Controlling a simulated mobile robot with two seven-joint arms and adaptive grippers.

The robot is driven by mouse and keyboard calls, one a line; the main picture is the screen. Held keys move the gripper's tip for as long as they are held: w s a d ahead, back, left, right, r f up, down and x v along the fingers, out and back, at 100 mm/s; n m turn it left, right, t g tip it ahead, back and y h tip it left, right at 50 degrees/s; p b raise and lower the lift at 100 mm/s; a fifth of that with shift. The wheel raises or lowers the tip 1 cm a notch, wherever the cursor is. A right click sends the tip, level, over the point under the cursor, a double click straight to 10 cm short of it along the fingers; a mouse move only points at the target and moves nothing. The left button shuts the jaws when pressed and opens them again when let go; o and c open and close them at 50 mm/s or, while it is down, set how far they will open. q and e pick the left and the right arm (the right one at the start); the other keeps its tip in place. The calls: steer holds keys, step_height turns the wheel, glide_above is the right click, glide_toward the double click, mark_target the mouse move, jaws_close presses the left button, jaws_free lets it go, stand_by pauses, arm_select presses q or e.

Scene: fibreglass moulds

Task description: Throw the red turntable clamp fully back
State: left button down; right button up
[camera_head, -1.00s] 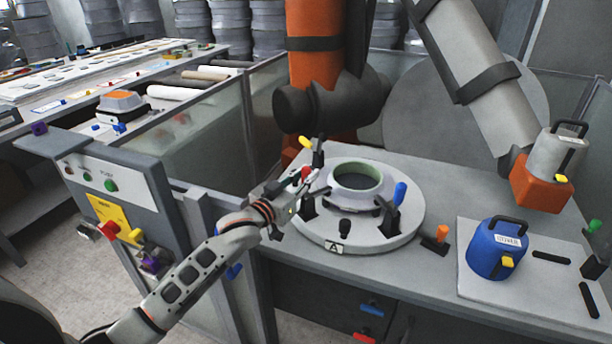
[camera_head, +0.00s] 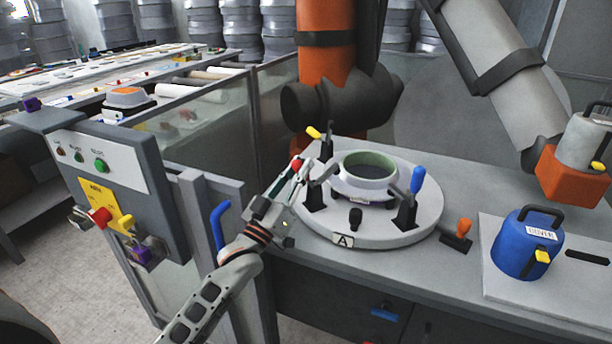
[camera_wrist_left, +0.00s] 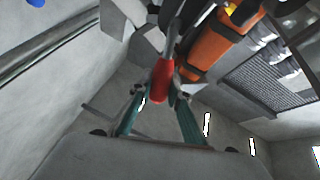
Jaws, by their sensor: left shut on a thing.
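The red clamp handle (camera_head: 296,164) belongs to a toggle clamp on the left side of the round turntable (camera_head: 420,222). My left gripper (camera_head: 294,172) is shut on this handle. In the left wrist view the red handle (camera_wrist_left: 160,82) sits between the two fingertips (camera_wrist_left: 161,90), with its dark lever running away from the grip. The handle is up at the turntable's left edge; its exact angle is hard to tell. A ring-shaped mould (camera_head: 368,178) with a green inner rim sits in the middle of the turntable. My right gripper does not show.
A blue pot (camera_head: 522,247) stands on a pale board. A control box (camera_head: 110,165) stands left of my arm.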

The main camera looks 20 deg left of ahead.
arm_select(q)
steer(key=shift+s+a+f+n+t+b, duration=0.2)
steer(key=shift+f+n+t+b, duration=0.2)
steer(key=shift+b, duration=0.2)
steer(key=shift+r, duration=0.15)
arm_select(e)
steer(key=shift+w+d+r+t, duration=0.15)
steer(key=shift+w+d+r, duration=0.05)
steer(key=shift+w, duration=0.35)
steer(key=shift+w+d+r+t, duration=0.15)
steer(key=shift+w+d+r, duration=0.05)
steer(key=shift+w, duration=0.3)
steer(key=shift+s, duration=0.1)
arm_select(q)
steer(key=c, duration=1.9)
jaws_free()
steer(key=shift+s+f, duration=0.2)
steer(key=shift+s, duration=0.15)
steer(key=v, duration=1.1)
steer(key=shift+f, duration=0.15)
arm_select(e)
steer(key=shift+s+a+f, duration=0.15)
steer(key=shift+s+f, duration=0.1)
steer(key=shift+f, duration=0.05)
